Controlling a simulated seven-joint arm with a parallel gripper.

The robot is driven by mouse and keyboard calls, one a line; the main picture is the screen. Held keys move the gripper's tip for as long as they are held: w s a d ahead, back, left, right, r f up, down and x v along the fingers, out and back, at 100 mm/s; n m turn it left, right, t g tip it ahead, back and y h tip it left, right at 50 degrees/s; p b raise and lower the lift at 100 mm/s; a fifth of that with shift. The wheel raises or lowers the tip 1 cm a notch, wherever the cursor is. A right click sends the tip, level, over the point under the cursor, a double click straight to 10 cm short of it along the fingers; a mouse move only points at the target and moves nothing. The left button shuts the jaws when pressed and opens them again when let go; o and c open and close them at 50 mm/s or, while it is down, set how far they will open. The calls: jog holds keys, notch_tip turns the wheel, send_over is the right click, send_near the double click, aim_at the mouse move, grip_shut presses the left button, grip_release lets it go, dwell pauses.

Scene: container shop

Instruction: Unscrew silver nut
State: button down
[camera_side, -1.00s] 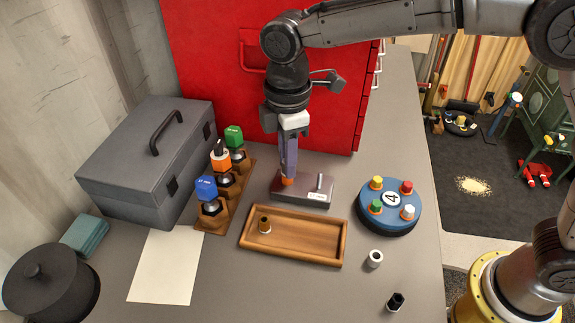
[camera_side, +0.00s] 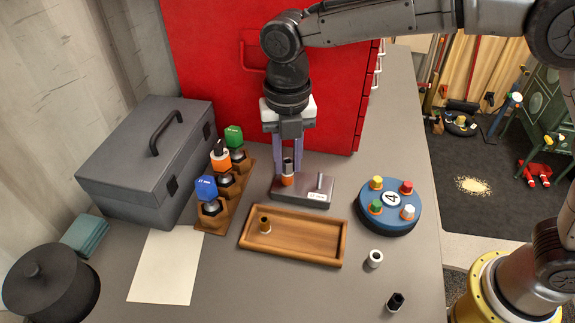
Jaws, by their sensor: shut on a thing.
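A grey metal block (camera_side: 302,197) with a small white label stands mid-table. A bare silver pin (camera_side: 319,182) rises at its right. At its left, a dark silver nut (camera_side: 288,165) sits above an orange piece (camera_side: 287,180); its thread is too small to make out. My gripper (camera_side: 288,170) points straight down over that left post. Its two bluish fingers stand at the left and right of the nut and are shut on it. The fingertips partly hide the nut's sides.
A blue round stand (camera_side: 405,221) with coloured caps is at the right. A wooden rack (camera_side: 239,184) with several tools is at the left. A red cabinet (camera_side: 215,60) stands behind.

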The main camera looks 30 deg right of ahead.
jog(key=c, duration=0.6)
grip_release()
jog(key=shift+c, duration=1.6)
